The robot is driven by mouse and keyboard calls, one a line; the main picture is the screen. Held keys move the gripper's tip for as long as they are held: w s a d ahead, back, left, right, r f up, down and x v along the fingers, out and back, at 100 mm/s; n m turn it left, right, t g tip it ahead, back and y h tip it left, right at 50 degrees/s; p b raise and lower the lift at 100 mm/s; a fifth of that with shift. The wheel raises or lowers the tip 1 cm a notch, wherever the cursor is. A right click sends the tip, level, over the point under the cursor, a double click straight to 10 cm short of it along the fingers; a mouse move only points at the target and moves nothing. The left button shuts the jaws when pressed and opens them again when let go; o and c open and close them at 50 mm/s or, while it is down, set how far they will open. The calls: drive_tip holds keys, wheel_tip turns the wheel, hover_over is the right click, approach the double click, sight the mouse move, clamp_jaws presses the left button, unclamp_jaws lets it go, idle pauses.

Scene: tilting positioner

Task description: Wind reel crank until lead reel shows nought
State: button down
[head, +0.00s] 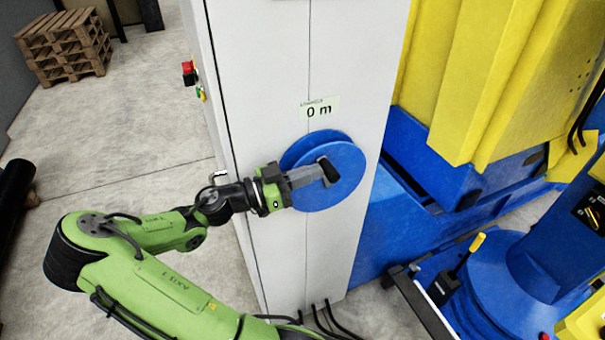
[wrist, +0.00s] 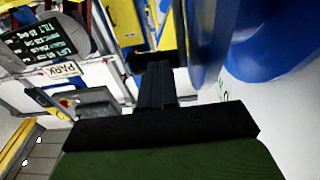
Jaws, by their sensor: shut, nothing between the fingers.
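The lead reel (head: 345,185) is a blue disc on the front of a pale grey cabinet. A label (head: 319,108) above it reads "0 m". The reel crank's black handle (head: 328,169) stands out from the reel face. My gripper (head: 312,175) is in front of the reel, with its fingertips at the handle; I cannot tell whether they touch it. In the wrist view my gripper's fingers (wrist: 157,80) are together and empty, with a dark block, apparently the handle, just beyond their tips. The blue reel (wrist: 208,40) is at their right.
The pale cabinet (head: 260,70) has a red button (head: 188,67) on its left side. Yellow and blue machinery (head: 475,75) stands close on the right, with a yellow-topped lever (head: 470,253) below. Pallets (head: 65,47) are far left. Open floor lies left of the cabinet.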

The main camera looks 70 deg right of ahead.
drive_tip(key=shift+s+d+r+t+y+p, duration=0.4)
drive_tip(key=shift+t+y+p, duration=0.05)
drive_tip(key=shift+t+y, duration=0.15)
idle(0.4)
